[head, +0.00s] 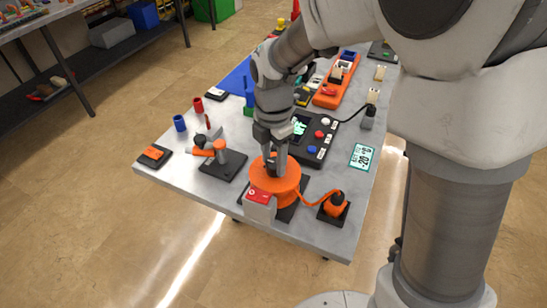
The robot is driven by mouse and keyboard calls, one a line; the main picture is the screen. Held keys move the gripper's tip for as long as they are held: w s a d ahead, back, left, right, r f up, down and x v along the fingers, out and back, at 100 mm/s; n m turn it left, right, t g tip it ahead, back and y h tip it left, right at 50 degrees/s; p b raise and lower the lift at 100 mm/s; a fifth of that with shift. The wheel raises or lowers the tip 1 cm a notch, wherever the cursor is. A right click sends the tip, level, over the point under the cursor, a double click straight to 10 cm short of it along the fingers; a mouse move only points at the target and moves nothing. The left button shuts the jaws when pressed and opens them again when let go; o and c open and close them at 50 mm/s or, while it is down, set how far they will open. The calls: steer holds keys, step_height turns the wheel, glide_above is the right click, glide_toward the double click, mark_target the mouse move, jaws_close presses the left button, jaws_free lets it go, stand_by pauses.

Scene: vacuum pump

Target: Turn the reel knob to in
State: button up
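The orange reel (287,187) sits on a dark base near the front edge of the grey table. My gripper (273,170) points down over the top of the reel, with its fingertips at the reel's centre. A small dark part, apparently the knob (271,169), shows between the fingers and is mostly hidden by them. I cannot tell whether the fingers touch or grip it, nor which way the knob points. A grey box with a red top (259,196) stands at the reel's front. An orange cord runs right to an orange plug (335,204) on a dark base.
A dark panel with coloured buttons (315,143) lies behind the reel. An orange-handled valve (215,152) on a black plate is to the left. Red (198,104) and blue (179,122) cups and a small display (362,156) are also on the table (195,195).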

jaws_close()
steer(key=shift+m, duration=0.3)
